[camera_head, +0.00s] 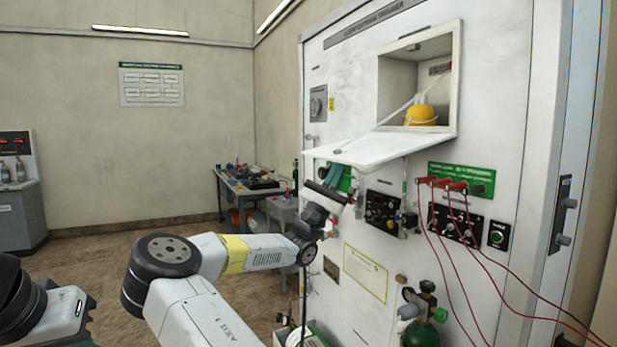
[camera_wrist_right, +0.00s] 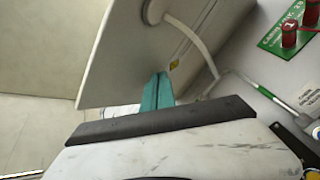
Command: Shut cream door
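The cream door (camera_head: 378,148) is a flap hinged along the bottom of an open compartment (camera_head: 397,78) in the white panel. It hangs open, sticking out from the panel close to level, with a cord running from its outer edge up into the compartment. My right gripper (camera_head: 334,177) is below the flap's outer part. Its teal fingers (camera_wrist_right: 157,91) are together and hold nothing visible. In the right wrist view the flap's face (camera_wrist_right: 135,55) fills the area beyond the fingertips; I cannot tell whether they touch it. My left gripper is out of view.
A yellow mask (camera_head: 420,115) sits in the compartment. Red plugs (camera_head: 455,186) with trailing red leads are below right of the flap. A green cylinder (camera_head: 421,333) stands low in front of the panel. A cluttered table (camera_head: 250,188) stands behind; floor at left is open.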

